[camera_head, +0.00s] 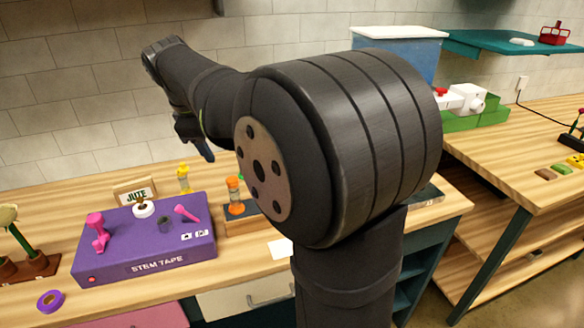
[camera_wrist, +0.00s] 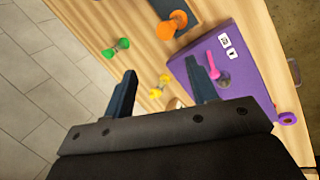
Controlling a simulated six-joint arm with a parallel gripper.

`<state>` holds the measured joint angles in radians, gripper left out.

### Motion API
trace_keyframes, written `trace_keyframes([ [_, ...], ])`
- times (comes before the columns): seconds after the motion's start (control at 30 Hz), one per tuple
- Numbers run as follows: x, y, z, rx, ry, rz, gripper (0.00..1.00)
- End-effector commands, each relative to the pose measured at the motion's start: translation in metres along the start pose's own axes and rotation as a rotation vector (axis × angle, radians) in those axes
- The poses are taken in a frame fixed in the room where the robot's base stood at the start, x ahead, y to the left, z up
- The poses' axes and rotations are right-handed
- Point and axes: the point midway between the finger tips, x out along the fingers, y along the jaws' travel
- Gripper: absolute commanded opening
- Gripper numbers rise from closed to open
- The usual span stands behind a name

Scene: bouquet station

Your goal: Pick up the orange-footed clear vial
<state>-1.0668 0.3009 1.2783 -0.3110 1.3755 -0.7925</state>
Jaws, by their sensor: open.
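The orange-footed clear vial (camera_head: 235,195) stands upright on a wooden block with a dark top, right of the purple box. Its clear middle sits between an orange top and an orange foot. It also shows in the wrist view (camera_wrist: 171,26), near the top edge, beyond my fingertips. My gripper (camera_wrist: 160,68) is open and empty, apart from the vial. In the head view my gripper (camera_head: 203,150) is raised above the back of the table, left of the vial. My arm covers the area right of the vial.
A yellow vial (camera_wrist: 159,86) is seen between my fingers, and a green one (camera_wrist: 117,48) is nearby. The purple STEM TAPE box (camera_head: 145,240) carries pink pieces and a white roll. A JUTE sign (camera_head: 135,193) stands behind it. A purple ring (camera_head: 50,301) lies front left.

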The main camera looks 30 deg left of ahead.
Motion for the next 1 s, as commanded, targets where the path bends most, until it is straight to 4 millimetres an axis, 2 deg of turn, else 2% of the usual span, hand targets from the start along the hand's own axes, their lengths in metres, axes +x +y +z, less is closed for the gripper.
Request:
trace_keyframes([
  [0.03, 0.007, 0.002, -0.011, -0.093, -0.044, -0.034, 0.53],
  [0.2, 0.017, 0.004, -0.030, -0.357, -0.153, -0.145, 0.53],
  [0.4, 0.023, 0.003, -0.040, -0.502, -0.205, -0.218, 0.53],
  [0.57, 0.039, -0.001, -0.036, -0.517, -0.211, -0.228, 0.53],
  [1.0, 0.125, -0.015, -0.013, -0.514, -0.209, -0.227, 0.53],
])
